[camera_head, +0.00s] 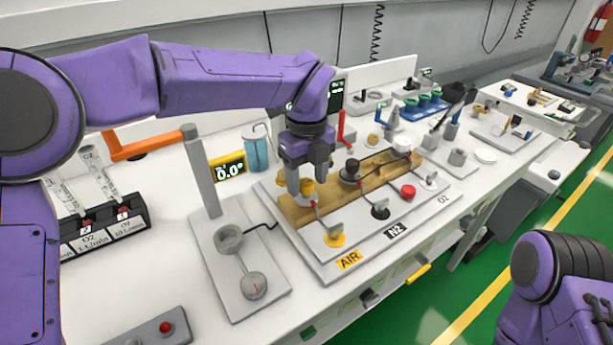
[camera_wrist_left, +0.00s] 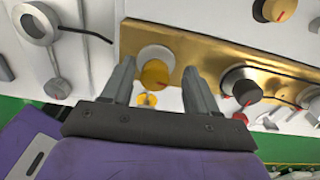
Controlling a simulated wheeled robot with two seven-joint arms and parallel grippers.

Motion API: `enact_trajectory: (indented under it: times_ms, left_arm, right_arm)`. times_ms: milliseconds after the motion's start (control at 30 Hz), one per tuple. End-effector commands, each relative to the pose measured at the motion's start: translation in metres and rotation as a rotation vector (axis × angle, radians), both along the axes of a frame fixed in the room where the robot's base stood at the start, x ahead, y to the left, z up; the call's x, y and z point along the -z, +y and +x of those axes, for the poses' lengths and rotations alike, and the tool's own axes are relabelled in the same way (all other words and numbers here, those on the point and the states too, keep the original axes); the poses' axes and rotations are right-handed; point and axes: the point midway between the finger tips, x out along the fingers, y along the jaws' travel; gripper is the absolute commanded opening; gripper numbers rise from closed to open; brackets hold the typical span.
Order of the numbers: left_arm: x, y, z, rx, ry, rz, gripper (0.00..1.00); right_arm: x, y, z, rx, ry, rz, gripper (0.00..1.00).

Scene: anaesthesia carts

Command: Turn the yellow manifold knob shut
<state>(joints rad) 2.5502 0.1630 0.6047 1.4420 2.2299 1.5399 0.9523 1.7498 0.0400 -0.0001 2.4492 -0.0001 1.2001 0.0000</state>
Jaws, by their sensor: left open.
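The yellow manifold knob (camera_head: 307,188) sits on the brass manifold block (camera_head: 375,184), at its left end above the AIR label. It also shows in the left wrist view (camera_wrist_left: 154,74), just ahead of the open jaws. My left gripper (camera_head: 306,181) points down over the knob, with its two fingers apart. In the left wrist view, the fingers of my left gripper (camera_wrist_left: 158,66) stand on either side of the knob, with gaps visible. I cannot tell whether either finger touches it. My right gripper is out of view; only part of my right arm shows at lower right.
A black knob (camera_head: 351,170) and a white knob (camera_head: 402,144) stand farther along the manifold. A grey post with a 0.0° display (camera_head: 229,171) stands left of it. A red lever (camera_head: 341,126) stands behind. The counter's front edge lies below the manifold board.

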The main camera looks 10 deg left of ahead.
Motion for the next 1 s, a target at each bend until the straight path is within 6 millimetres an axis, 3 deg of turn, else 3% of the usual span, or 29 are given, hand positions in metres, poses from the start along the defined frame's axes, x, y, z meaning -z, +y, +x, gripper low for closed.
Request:
enact_trajectory:
  times_ms: [200,400,767,1000]
  left_arm:
    - [0.000,-0.001,0.000,0.001,-0.001,-0.001,0.59]
    - [0.000,0.000,0.000,0.002,-0.001,0.000,0.03]
    - [-0.001,0.000,0.000,0.043,0.000,0.000,0.03]
    - [-0.003,0.000,0.000,0.184,0.001,-0.003,0.03]
  right_arm:
    - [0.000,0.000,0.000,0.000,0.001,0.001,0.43]
    - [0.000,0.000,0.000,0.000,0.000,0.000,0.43]
    - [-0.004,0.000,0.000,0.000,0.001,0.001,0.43]
    - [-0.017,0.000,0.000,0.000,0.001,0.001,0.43]
